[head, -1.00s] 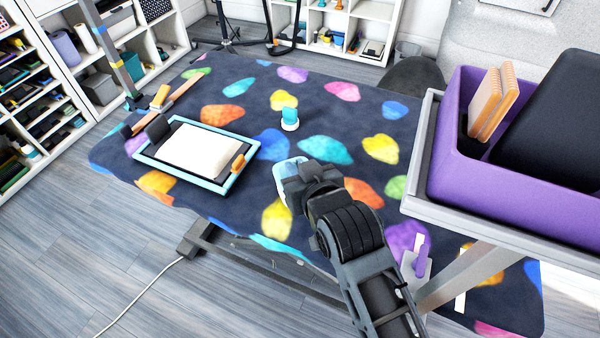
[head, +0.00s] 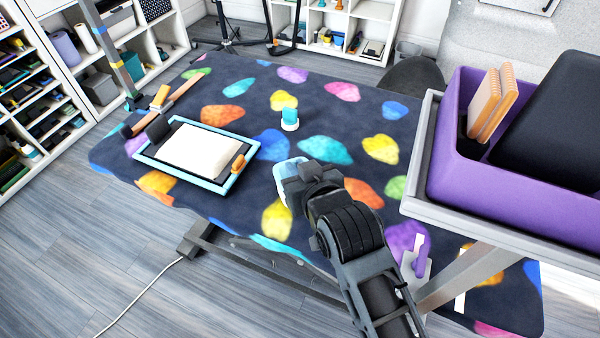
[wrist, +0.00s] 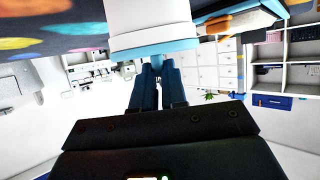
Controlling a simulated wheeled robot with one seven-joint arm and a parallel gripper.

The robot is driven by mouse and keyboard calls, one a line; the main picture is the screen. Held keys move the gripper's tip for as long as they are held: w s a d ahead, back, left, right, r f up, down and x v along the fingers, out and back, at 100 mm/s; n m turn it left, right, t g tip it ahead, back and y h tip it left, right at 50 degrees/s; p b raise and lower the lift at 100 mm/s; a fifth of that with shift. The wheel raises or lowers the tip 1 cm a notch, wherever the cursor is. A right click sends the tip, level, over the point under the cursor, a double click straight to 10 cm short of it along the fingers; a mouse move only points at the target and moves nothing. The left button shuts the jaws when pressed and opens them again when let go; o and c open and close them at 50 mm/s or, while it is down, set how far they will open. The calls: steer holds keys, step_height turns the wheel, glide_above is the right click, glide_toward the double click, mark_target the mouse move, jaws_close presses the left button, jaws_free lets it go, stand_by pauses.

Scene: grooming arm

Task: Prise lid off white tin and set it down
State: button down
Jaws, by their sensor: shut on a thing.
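The white tin (wrist: 150,18) shows at the top of the wrist view, which appears upside down. Its light blue lid (wrist: 155,50) sits against the tin's end, with no clear gap between them. My gripper (wrist: 157,72) is shut on the lid, its two dark blue fingers meeting around a small knob in the middle. In the head view my gripper (head: 291,190) is at the near side of the patterned table, and a pale blue and white part of the tin and lid (head: 282,172) shows beside it. The rest is hidden behind my gripper.
A blue-rimmed tray (head: 228,188) with a white pad lies to the left. A purple bin (head: 520,195) is at the right. The patterned tabletop (head: 240,135) has free room between them.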

steer(key=shift+r+p, duration=1.55)
steer(key=shift+r, duration=0.1)
